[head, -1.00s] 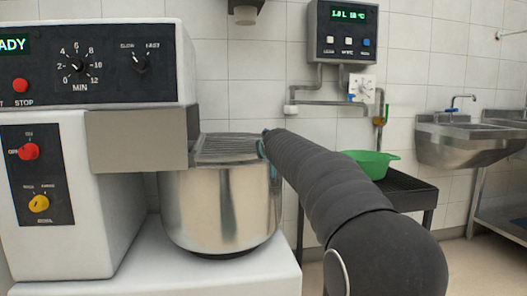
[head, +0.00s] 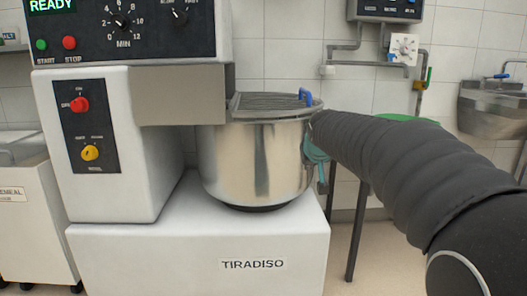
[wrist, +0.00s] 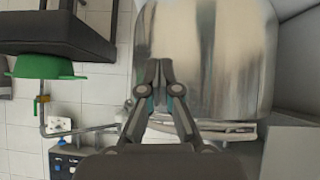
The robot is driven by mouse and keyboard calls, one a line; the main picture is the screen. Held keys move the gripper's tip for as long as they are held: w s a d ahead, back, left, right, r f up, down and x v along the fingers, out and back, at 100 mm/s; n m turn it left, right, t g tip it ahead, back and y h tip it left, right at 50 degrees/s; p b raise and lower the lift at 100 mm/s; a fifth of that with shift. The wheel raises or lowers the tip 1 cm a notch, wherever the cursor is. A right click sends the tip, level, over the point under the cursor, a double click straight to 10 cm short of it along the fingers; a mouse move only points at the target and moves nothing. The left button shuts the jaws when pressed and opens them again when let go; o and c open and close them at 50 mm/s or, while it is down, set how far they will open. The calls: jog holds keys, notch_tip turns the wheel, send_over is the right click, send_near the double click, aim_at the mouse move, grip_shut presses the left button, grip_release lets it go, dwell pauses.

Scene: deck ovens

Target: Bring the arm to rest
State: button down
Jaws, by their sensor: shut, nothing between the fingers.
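My arm reaches in from the right of the head view, and its end is beside the right side of the mixer's steel bowl (head: 250,165). My gripper (wrist: 159,66) is shut and empty in the wrist view, its fingertips in front of the shiny bowl wall (wrist: 215,50). I cannot tell whether they touch it. In the head view only a teal part of my gripper (head: 317,152) shows at the bowl's right edge; the rest is hidden. The bowl's grille guard (head: 270,101) lies flat over the bowl, with a blue handle (head: 306,97) at its right.
The mixer's white base (head: 200,240) stands below the bowl, its control panel (head: 120,30) showing READY. A green bowl (wrist: 45,66) rests on a dark table (wrist: 50,35) to the right of the mixer. A steel sink (head: 492,110) hangs on the wall. A white bin (head: 25,220) stands left.

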jog(key=s+d+f+g+p, duration=0.1)
jog(key=s+f+g+p, duration=0.25)
jog(key=s, duration=1.05)
jog(key=s+d+f+g+p, duration=0.15)
jog(key=s+f, duration=0.35)
jog(key=s, duration=1)
jog(key=s+r+m+p, duration=0.1)
jog(key=s+r+p, duration=0.2)
jog(key=s, duration=0.7)
jog(key=shift+a+r+p, duration=0.25)
jog(key=shift+a+p, duration=0.1)
jog(key=shift+p, duration=0.6)
jog(key=shift+w, duration=0.1)
